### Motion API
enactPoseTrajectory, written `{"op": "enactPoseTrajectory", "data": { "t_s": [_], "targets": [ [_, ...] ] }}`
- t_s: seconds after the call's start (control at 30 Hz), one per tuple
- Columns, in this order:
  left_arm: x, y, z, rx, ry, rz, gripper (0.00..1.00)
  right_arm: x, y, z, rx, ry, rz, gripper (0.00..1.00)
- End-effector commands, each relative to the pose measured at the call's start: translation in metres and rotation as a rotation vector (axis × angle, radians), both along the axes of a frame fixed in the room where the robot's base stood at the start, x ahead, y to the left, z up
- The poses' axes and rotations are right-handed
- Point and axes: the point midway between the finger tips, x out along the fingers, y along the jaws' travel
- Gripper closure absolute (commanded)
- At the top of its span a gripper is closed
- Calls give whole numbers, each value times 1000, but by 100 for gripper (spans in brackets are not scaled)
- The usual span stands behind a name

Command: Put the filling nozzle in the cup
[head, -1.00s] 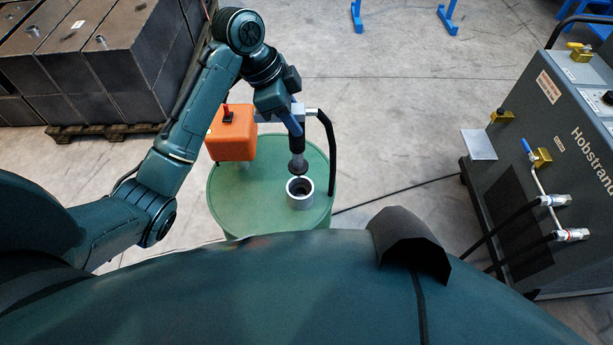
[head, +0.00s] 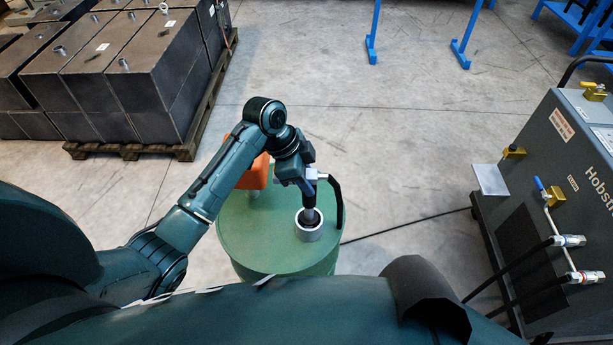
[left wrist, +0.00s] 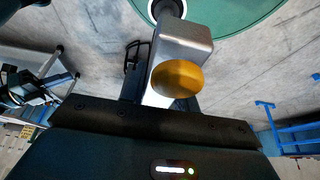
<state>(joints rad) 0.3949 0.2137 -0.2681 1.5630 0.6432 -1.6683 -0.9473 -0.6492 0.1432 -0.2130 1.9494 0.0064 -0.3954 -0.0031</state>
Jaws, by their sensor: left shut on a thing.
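The filling nozzle (head: 310,213) hangs nearly upright from my left gripper (head: 308,184), which is shut on it. In the head view its lower end is inside the mouth of the pale grey cup (head: 310,235); how deep it sits is hidden. The cup stands on the green drum (head: 268,262). In the left wrist view the nozzle's metal body (left wrist: 186,40) and amber knob (left wrist: 177,78) are close up, and its dark end meets the ring of the cup (left wrist: 152,10) at the top edge. My right gripper is not in view.
An orange box (head: 258,172) sits on the drum, partly behind my left arm. A black hose (head: 338,203) curves down beside the nozzle. A grey machine (head: 560,190) stands at the right, and dark blocks (head: 110,75) on a pallet at the upper left. Floor between is clear.

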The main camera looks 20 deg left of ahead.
Motion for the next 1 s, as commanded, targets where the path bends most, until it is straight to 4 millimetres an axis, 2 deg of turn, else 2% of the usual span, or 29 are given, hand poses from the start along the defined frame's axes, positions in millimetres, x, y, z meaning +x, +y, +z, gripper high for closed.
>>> {"op": "enactPoseTrajectory", "data": {
  "t_s": [0.63, 0.67, 0.9, 1.0],
  "targets": [
    [1, 0, -10, -1, -3, 1, 100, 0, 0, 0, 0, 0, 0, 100],
    [0, 0, -12, 0, 0, 1, 68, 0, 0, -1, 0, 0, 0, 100],
    [0, 0, -11, 0, 0, 1, 49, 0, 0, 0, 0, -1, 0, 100],
    [0, 0, -11, 0, 0, 1, 48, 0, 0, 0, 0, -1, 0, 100]
  ]
}}
